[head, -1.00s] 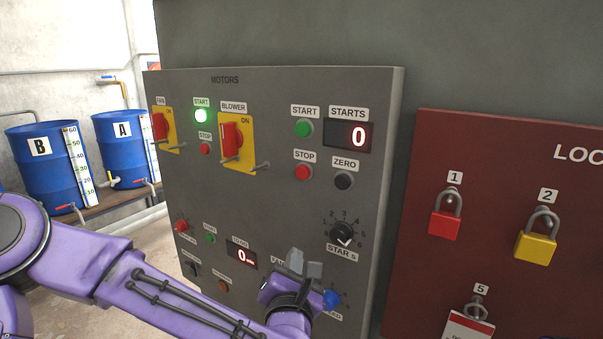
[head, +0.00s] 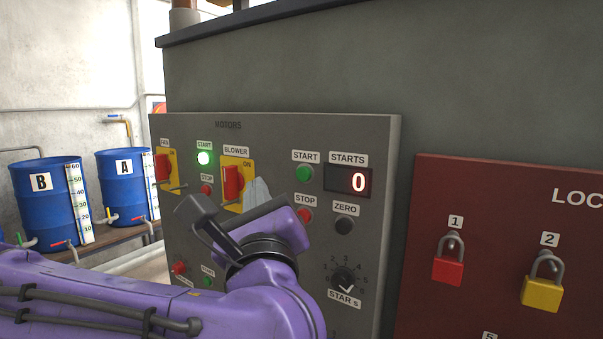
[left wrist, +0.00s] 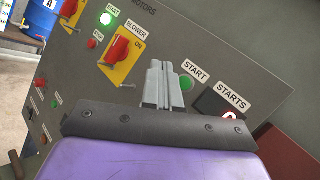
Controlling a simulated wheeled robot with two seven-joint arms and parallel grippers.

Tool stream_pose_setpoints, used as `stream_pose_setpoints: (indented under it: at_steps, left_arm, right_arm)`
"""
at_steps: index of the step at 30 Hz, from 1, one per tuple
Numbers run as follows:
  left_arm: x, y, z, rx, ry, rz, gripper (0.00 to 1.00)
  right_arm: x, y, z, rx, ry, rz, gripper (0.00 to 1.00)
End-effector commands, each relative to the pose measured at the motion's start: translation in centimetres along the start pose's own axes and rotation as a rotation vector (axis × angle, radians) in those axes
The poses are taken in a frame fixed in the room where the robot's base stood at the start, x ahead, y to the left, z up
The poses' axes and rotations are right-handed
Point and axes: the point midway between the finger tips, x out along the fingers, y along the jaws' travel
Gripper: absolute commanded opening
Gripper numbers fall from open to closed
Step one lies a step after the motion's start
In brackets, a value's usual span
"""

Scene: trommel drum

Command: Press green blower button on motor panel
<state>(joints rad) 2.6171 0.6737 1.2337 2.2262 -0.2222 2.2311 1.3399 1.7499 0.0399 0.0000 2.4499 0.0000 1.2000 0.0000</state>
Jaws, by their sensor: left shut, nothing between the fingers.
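The grey motor panel (head: 385,200) stands ahead of me. The blower's red rotary switch (head: 233,182) sits on a yellow plate beside the word ON. To its right is an unlit green START button (head: 304,173), with a red STOP button (head: 305,214) below. The STARTS display (head: 348,181) reads 0. My left gripper (head: 260,192) is shut and empty, in front of the panel between the blower switch and the STOP button. In the left wrist view its fingertips (left wrist: 156,66) point toward the panel, just left of the green button (left wrist: 186,82). I cannot tell any contact. My right gripper is not in view.
A lit green START button (head: 204,158) belongs to the fan, left of the blower plate. A black ZERO button (head: 344,225) and a STAR dial (head: 344,277) lie at right. A red lock board (head: 425,200) with padlocks stands further right. Blue drums stand at far left.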

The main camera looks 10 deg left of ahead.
Motion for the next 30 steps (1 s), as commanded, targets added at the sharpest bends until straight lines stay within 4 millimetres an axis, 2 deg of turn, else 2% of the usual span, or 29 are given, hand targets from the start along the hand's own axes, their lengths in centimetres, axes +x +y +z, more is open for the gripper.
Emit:
stream_pose_setpoints:
  at_steps: [10, 18, 30]
  left_arm:
    - [3.6, -2.8, -2.3, 0.004, 0.004, 0.000, 0.00]
    - [5.3, -3.8, -3.9, 0.001, 0.001, 0.001, 0.00]
    - [5.5, -4.0, -4.1, 0.001, 0.001, 0.000, 0.00]
  right_arm:
    - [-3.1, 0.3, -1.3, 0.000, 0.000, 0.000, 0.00]
    - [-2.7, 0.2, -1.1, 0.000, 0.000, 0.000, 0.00]
    - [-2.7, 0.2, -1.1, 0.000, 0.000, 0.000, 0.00]
